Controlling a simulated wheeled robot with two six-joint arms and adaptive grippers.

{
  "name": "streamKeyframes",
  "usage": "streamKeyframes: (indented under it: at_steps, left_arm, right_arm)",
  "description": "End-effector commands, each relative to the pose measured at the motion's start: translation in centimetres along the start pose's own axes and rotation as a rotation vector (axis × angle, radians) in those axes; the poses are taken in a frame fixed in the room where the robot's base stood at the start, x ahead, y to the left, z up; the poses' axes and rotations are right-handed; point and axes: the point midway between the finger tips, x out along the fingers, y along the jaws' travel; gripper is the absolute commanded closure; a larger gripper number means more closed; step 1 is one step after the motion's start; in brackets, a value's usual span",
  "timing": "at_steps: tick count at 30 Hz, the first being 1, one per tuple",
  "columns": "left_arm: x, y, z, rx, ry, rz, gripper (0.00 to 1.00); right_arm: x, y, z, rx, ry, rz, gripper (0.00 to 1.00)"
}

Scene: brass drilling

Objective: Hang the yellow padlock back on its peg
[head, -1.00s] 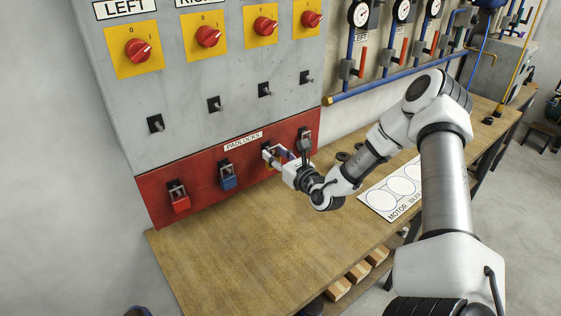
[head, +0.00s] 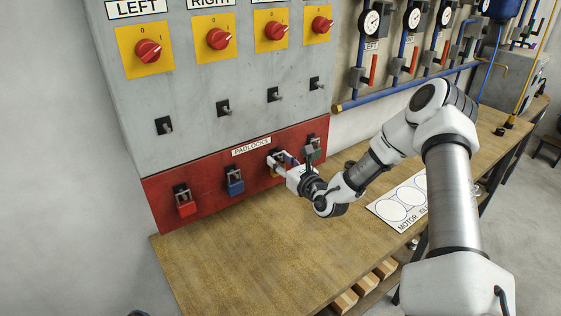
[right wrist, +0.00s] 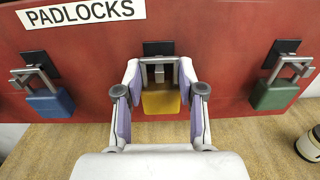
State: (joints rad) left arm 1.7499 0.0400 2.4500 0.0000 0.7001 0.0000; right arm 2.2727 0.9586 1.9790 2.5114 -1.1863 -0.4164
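The yellow padlock (right wrist: 161,102) hangs below a black plate on the red padlock board (right wrist: 222,62), between the blue and green padlocks. My right gripper (right wrist: 159,72) reaches in at this spot with one finger on each side of the padlock. Its fingers are spread, and narrow gaps seem to show beside the padlock. Whether a finger touches it is hard to tell. The shackle appears to be at the peg, but its seating is partly unclear. In the head view my right gripper (head: 284,161) mostly hides the yellow padlock. My left gripper is not in view.
A red padlock (head: 186,208), a blue padlock (head: 235,187) and a green padlock (right wrist: 275,94) hang on the same board. The wooden bench (head: 230,255) below is clear at the front left. A motor sign (head: 400,203) lies to the right.

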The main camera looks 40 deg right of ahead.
Motion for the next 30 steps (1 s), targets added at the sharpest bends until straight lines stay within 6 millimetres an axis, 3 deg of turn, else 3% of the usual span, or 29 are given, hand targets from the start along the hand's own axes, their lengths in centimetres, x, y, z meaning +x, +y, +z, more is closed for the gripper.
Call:
streamKeyframes:
  at_steps: [1,2,3,14,24,30]
  left_arm:
    - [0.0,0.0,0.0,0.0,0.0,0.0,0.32]
    - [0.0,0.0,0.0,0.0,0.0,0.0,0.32]
    - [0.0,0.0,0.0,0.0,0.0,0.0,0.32]
    - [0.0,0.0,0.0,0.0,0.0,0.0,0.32]
    - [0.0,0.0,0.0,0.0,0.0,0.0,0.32]
    - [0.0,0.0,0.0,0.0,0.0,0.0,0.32]
  right_arm:
    - [0.0,0.0,0.0,0.0,-0.001,0.0,0.44]
    - [0.0,0.0,0.0,0.0,-0.001,0.0,0.33]
    - [0.0,0.0,0.0,0.0,-0.001,0.0,0.32]
    - [0.0,-0.1,0.7,0.002,-0.002,-0.002,0.32]
    - [0.0,-0.1,7.5,0.005,-0.008,-0.002,0.32]
    - [0.0,0.0,9.9,0.001,-0.002,0.001,0.32]
